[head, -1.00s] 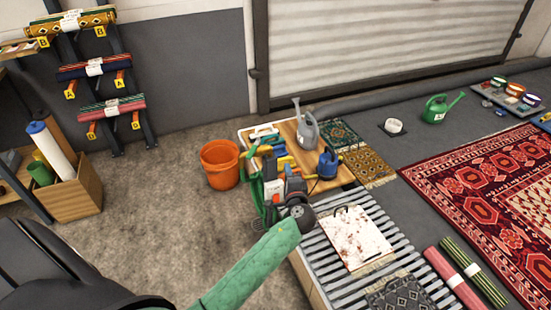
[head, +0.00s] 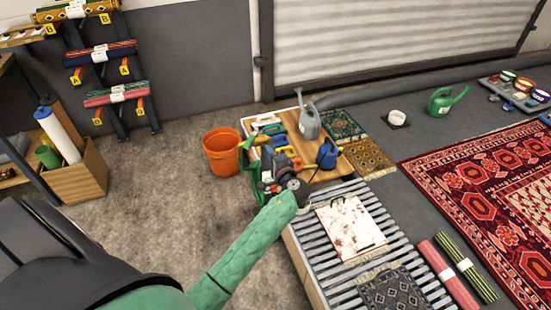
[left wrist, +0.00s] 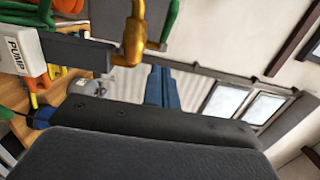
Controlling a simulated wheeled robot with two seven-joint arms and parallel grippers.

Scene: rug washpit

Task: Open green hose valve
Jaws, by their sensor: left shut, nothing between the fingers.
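My left gripper (head: 268,184) is shut and empty, at the left edge of the wooden bench top, close to the green hose (head: 248,160). My own wrist hides part of that spot in the head view. In the left wrist view a brass pipe fitting (left wrist: 133,35) stands just beyond the dark gripper body, with a green curved piece (left wrist: 171,18) beside it. I cannot tell whether that piece is the valve's handle or hose, or whether my fingers touch it. My right gripper is not in view.
A white box marked PUMP (left wrist: 22,50) is near the fitting. An orange bucket (head: 222,155) stands left of the bench. A grey watering can (head: 309,122) and blue can (head: 327,156) stand on it. A slatted rack (head: 325,270) is in front.

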